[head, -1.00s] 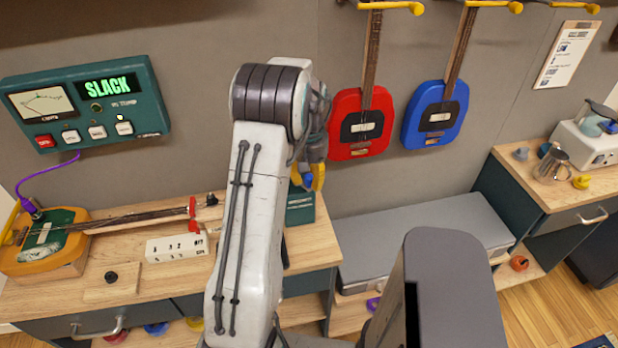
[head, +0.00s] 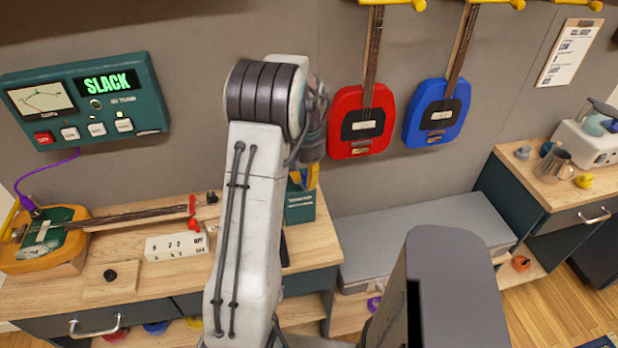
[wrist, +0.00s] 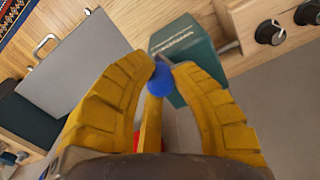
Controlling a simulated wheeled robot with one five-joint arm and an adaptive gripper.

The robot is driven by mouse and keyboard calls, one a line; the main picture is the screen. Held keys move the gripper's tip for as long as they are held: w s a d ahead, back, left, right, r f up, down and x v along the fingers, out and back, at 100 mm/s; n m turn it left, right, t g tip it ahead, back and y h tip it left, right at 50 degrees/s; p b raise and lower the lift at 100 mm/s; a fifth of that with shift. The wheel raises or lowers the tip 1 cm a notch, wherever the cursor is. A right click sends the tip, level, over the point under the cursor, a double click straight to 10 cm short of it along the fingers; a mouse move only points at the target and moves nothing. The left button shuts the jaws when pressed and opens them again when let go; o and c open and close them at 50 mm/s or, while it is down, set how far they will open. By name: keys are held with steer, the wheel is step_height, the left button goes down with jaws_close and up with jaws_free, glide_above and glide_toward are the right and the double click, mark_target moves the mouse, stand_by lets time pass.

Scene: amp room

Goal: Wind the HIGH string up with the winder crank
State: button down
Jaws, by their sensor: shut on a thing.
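My gripper (wrist: 155,75) has yellow fingers closed around a blue knob (wrist: 160,82), with a yellow bar between the fingers below it. The knob appears to be the crank's handle. Beside it is a teal box (wrist: 183,50), which also stands on the bench in the head view (head: 301,212). My arm hides part of it. The orange and green guitar (head: 30,255) lies on the bench at left, its strung neck (head: 130,216) pointing right. The wall unit's display (head: 108,84) reads SLACK. Which string is HIGH cannot be told.
A white numbered block (head: 176,246) and a small wooden board with a black knob (head: 110,276) lie on the bench. Red (head: 360,122) and blue (head: 437,115) guitars hang on the wall.

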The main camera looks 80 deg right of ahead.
steer(key=shift+w+a+f+m+b, duration=0.1)
steer(key=shift+w+a+m+b, duration=0.4)
steer(key=shift+m, duration=1.05)
steer(key=shift+w+d+m+b, duration=0.1)
steer(key=shift+w+m, duration=0.7)
steer(key=shift+m, duration=0.8)
steer(key=shift+w+a+f+m+b, duration=0.1)
steer(key=shift+w+a+m+b, duration=0.4)
steer(key=shift+m, duration=1.05)
steer(key=shift+w+d, duration=0.2)
steer(key=c, duration=1.1)
jaws_free()
steer(key=shift+r, duration=0.1)
steer(key=shift+d, duration=0.1)
step_height(320, 180, up, 12)
steer(key=shift+r, duration=0.1)
